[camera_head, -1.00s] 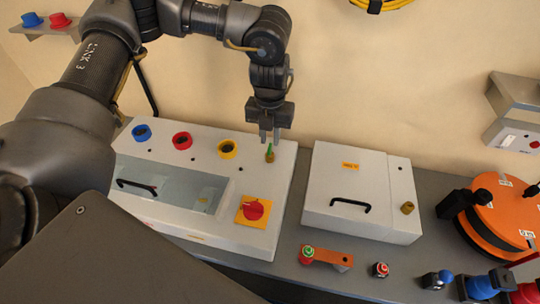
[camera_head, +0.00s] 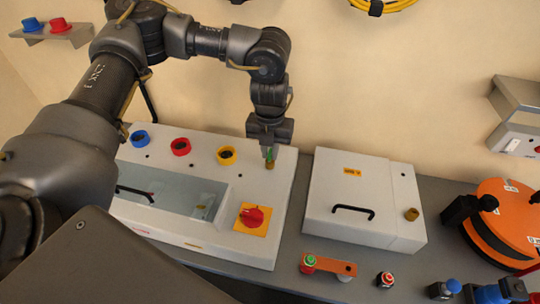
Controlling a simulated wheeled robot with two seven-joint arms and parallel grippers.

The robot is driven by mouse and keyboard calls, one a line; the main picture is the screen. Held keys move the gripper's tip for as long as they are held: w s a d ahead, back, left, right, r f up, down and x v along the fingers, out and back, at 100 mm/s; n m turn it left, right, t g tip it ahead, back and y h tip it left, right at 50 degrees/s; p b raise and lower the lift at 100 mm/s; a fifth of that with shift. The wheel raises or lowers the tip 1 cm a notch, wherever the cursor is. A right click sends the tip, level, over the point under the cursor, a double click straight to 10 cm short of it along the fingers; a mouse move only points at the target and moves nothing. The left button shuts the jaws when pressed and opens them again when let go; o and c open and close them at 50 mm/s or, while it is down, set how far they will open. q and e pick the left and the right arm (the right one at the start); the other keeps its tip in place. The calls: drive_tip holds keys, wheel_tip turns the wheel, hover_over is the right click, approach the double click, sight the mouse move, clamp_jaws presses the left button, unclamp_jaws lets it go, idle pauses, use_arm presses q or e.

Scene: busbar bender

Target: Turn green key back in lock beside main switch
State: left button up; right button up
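The green key (camera_head: 268,155) stands in a brass lock (camera_head: 270,165) at the back right corner of the white machine panel. My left gripper (camera_head: 270,153) points down right over the lock, its fingers at the key. The key is partly hidden by the fingers, and I cannot tell whether they are closed on it. The red main switch (camera_head: 252,216) on its yellow plate sits nearer the front of the same panel. My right gripper does not show.
Blue (camera_head: 140,139), red (camera_head: 181,146) and yellow (camera_head: 227,155) rings line the panel's back. A white box (camera_head: 365,196) with a black handle stands to the right. An orange bracket (camera_head: 331,263) with a green-topped button lies in front.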

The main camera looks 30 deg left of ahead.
use_arm(q)
clamp_jaws()
drive_tip(key=n+p, duration=0.2)
drive_tip(key=n, duration=0.1)
drive_tip(key=shift+r+n, duration=0.2)
drive_tip(key=shift+n, duration=0.1)
drive_tip(key=shift+f+n+p, duration=0.1)
drive_tip(key=shift+n+p, duration=0.2)
drive_tip(key=shift+n, duration=0.6)
